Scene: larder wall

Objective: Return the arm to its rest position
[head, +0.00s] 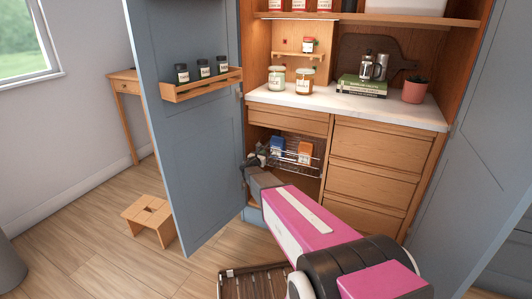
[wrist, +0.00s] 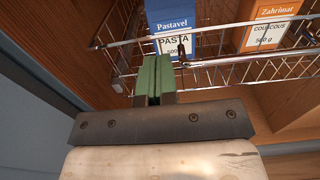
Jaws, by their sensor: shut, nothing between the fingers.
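My gripper (wrist: 153,80) shows in the wrist view with its green fingers together and nothing between them. It is in front of a wire basket (wrist: 250,62) in the larder's lower left compartment. Behind the fingers stands a blue and white pasta box (wrist: 172,18) in the basket, and to its right an orange couscous box (wrist: 268,25). In the head view my arm reaches forward to the basket (head: 285,158), and the gripper (head: 256,152) is at the basket's left side. I cannot tell whether the fingers touch the wire.
The blue left door (head: 185,130) stands open, with a rack (head: 203,85) of jars on it. The right door (head: 475,160) is also open. Drawers (head: 375,150) lie right of the basket. A small stool (head: 152,215) and a slatted crate (head: 255,283) are on the floor.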

